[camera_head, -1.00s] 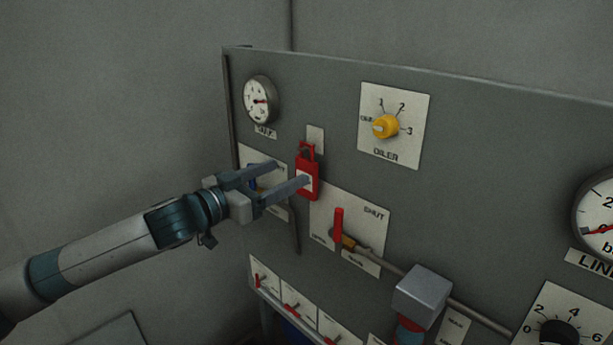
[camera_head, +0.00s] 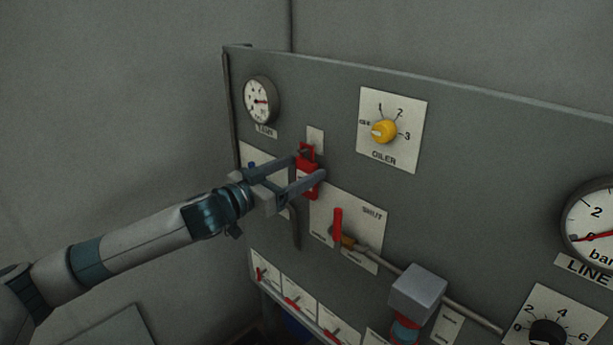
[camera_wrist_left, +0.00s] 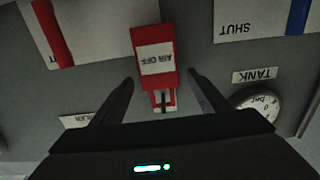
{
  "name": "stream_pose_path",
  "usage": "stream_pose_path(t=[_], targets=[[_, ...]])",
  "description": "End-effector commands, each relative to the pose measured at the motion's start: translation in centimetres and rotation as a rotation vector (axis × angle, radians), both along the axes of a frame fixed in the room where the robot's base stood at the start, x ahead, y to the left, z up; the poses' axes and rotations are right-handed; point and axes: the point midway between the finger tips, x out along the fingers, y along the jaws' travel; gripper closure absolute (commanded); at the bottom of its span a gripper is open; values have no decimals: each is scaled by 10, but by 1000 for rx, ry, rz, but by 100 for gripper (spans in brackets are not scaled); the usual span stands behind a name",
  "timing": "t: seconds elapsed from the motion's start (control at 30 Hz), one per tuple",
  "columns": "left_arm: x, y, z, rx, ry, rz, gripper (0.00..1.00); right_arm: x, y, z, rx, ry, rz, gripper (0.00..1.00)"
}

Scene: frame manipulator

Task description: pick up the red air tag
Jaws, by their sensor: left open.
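The red air tag (camera_head: 307,178) hangs on the grey panel below a small pale plate, left of the oiler dial. In the left wrist view the tag (camera_wrist_left: 154,60) appears upside down with a white label reading "AIR OFF". My left gripper (camera_head: 311,167) is open, with its fingers reaching toward the tag from the left. In the left wrist view the fingers (camera_wrist_left: 162,82) stand on either side of the tag's narrow end, with gaps visible on both sides. One finger hides part of the tag in the head view. My right gripper is not in view.
A red lever (camera_head: 338,226) on a "SHUT" plate sits below right of the tag. The yellow oiler knob (camera_head: 383,131) is to the right and a round gauge (camera_head: 258,100) is up left. A grey block (camera_head: 417,289) on a pipe juts out lower right.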

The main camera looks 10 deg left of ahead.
Motion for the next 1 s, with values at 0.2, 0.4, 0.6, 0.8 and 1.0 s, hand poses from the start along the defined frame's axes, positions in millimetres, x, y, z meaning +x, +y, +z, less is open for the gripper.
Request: stream_pose_path(t=[0.2, 0.4, 0.6, 0.8, 1.0], targets=[[0, 0, 0, 0, 0, 0, 36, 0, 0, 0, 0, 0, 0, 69], [0, 0, 0, 0, 0, 0, 75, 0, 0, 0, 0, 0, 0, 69], [0, 0, 0, 0, 0, 0, 75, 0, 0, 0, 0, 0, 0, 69], [0, 0, 3, -1, -1, 0, 75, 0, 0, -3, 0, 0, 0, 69], [0, 0, 15, 1, -4, -2, 75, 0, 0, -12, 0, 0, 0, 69]])
